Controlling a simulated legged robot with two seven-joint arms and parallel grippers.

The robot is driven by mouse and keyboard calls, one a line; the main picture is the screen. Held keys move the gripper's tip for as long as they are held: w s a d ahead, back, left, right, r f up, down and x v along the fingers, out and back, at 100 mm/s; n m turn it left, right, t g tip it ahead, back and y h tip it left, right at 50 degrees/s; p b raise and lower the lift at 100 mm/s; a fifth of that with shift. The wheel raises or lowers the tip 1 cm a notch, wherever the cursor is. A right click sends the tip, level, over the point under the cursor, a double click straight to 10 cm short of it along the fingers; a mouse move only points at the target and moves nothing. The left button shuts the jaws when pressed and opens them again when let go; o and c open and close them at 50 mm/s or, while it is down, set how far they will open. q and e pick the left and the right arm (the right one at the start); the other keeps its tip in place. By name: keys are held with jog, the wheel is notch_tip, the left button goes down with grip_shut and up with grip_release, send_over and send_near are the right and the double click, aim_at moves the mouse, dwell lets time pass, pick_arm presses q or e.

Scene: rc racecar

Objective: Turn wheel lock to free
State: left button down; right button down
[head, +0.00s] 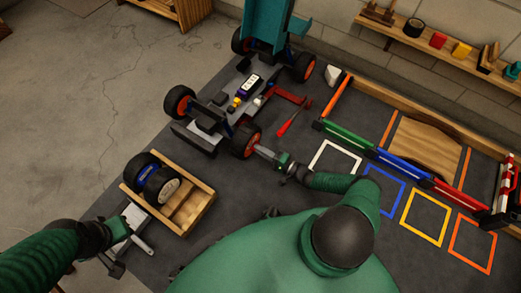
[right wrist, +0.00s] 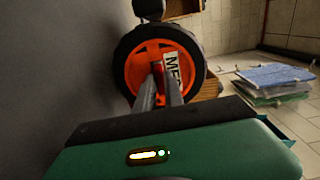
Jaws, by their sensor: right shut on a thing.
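The racecar (head: 235,95) stands on the dark mat with several orange-hubbed black wheels. My right gripper (head: 258,150) is at the hub of its near right wheel (head: 245,139). In the right wrist view, the wheel (right wrist: 150,45) fills the upper middle, and my right gripper's fingers (right wrist: 166,82) are shut on a small red piece, seemingly the wheel lock (right wrist: 157,70), at the hub centre.
The wooden crate (head: 208,213) holds loose wheels (head: 160,185). A red screwdriver (head: 291,122) lies right of the car. Coloured square outlines (head: 424,216) and low barriers (head: 350,143) are farther right. A wall shelf (head: 440,60) holds small parts.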

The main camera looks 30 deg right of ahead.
jog(key=shift+s+a+f, duration=0.15)
jog(key=shift+a+f, duration=0.05)
jog(key=shift+a, duration=0.15)
jog(key=c, duration=1.4)
grip_release()
jog(key=shift+c, duration=0.2)
jog(key=shift+d, duration=0.15)
jog(key=shift+r, duration=0.1)
jog(key=p+v, duration=0.3)
jog(key=v, duration=1.3)
jog(key=shift+s+d+p, duration=0.2)
jog(key=shift+s+p, duration=0.1)
jog(key=shift+p, duration=0.05)
